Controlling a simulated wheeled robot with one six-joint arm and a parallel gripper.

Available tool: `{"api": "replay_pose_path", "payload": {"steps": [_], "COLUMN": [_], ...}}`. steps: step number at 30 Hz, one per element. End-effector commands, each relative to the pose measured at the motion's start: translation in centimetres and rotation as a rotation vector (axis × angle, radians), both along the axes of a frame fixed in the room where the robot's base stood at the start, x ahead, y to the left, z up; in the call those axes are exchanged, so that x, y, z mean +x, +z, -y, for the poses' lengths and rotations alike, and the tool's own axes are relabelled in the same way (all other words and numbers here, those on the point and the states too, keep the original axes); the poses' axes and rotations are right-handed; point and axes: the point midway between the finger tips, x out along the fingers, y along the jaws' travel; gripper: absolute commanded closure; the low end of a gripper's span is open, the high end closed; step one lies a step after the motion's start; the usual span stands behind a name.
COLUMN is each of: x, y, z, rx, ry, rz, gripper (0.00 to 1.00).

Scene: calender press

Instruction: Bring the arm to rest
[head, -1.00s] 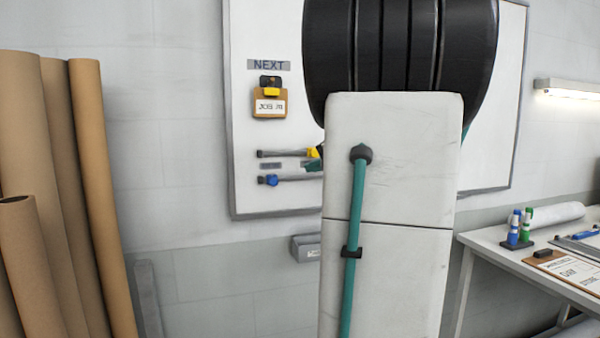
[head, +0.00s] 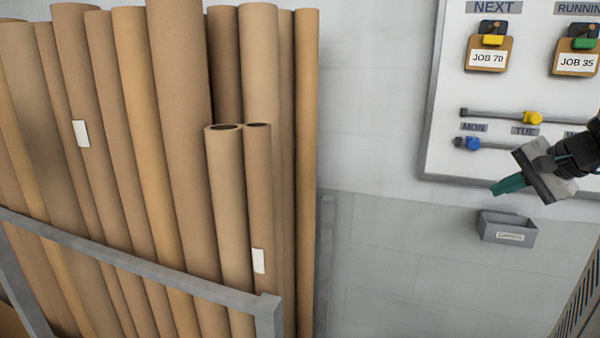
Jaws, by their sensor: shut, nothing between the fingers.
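My gripper (head: 508,186) is at the right of the head view, in front of the lower part of the whiteboard (head: 440,110). Its teal fingers point down and left and are shut with nothing between them. A dark wrist part of my arm (head: 578,150) runs out of the picture at the right edge.
Tall brown cardboard tubes (head: 180,150) stand in a grey metal rack (head: 150,272) at the left. The board holds two job clipboards (head: 487,55) (head: 575,57) and two slider rails with a yellow slider (head: 533,118) and a blue one (head: 473,143). The wall between is bare.

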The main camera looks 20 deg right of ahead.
Motion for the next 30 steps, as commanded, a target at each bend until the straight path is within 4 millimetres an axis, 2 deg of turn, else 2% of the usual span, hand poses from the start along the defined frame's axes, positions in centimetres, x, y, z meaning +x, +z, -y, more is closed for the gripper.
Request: {"api": "replay_pose_path", "payload": {"steps": [1, 6, 9, 12, 15, 21, 27, 30], "x": [0.3, -1.0, -2.7, -4.6, -6.5, -9.3, -10.1, -10.1], "y": [-0.9, -4.3, -5.8, -7.1, -8.0, -9.0, -8.7, -8.4], "z": [-3.1, -12.6, -17.2, -20.8, -23.6, -27.5, -30.7, -31.5], "rx": [-0.002, -0.057, -0.127, -0.218, -0.324, -0.549, -0.665, -0.686], "ry": [0.07, 0.313, 0.457, 0.592, 0.72, 0.962, 1.118, 1.154], "rz": [-0.06, -0.291, -0.411, -0.508, -0.577, -0.623, -0.553, -0.53], "gripper": [1.0, 1.0, 1.0, 1.0, 1.0, 1.0, 1.0, 1.0]}}
